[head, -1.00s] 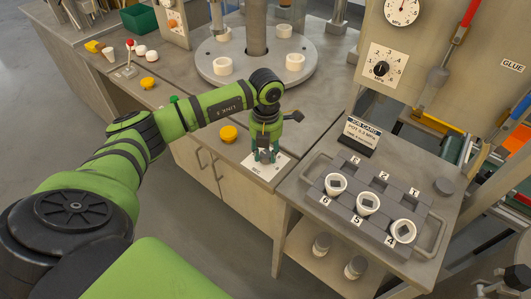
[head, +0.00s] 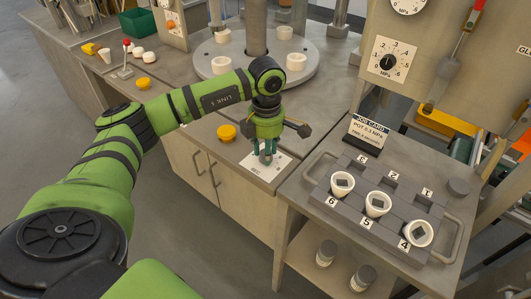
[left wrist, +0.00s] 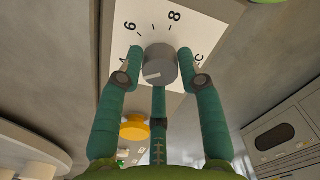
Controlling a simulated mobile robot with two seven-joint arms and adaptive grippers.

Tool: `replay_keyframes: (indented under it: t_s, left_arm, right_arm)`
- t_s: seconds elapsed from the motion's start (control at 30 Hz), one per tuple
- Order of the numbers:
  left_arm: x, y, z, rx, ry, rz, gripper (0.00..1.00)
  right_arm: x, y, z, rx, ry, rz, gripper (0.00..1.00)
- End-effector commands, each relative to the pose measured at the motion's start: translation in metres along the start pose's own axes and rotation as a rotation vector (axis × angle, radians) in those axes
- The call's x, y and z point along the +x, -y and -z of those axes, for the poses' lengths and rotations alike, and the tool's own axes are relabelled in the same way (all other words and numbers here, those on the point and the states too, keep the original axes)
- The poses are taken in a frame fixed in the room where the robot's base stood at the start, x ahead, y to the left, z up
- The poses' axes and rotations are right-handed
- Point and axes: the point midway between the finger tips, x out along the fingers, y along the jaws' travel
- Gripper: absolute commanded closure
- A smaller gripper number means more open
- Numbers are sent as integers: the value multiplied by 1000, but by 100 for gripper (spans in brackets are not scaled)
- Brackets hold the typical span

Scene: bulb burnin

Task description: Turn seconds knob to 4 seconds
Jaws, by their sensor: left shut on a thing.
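The seconds knob (left wrist: 160,65) is a round grey knob on a white dial plate (left wrist: 150,18). In the head view the plate (head: 258,170) lies at the counter's front edge, and the knob is mostly hidden by the gripper. My left gripper (head: 267,158) points down over it. In the left wrist view its green fingers (left wrist: 158,78) stand around the knob and are shut on it. The 6 and 8 show on the dial; a mark by the left finger is partly covered. The knob's white line points left and slightly down in that view. My right gripper is not seen.
A yellow button (head: 226,132) sits on the counter just left of the gripper; it also shows in the left wrist view (left wrist: 135,128). A job card (head: 367,134) and a grey tray (head: 318,188) with white cups stand to the right. A pressure knob (head: 388,62) is on the upright panel.

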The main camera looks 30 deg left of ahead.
Motion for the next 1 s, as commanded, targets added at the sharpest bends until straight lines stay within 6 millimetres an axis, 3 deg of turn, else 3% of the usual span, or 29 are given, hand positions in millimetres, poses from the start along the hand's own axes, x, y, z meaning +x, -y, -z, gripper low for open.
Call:
replay_keyframes:
  t_s: [0.7, 0.73, 0.8, 1.0]
  left_arm:
    - [-4, -1, -5, 78, 17, -7, 96]
    - [-4, 0, -5, 78, 17, -7, 59]
    - [-4, 0, -4, 78, 15, -6, 40]
    - [-2, 0, -2, 76, 8, -3, 40]
  right_arm:
    - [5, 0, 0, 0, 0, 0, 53]
    - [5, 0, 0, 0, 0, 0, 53]
    - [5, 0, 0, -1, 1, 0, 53]
    - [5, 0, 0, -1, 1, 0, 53]
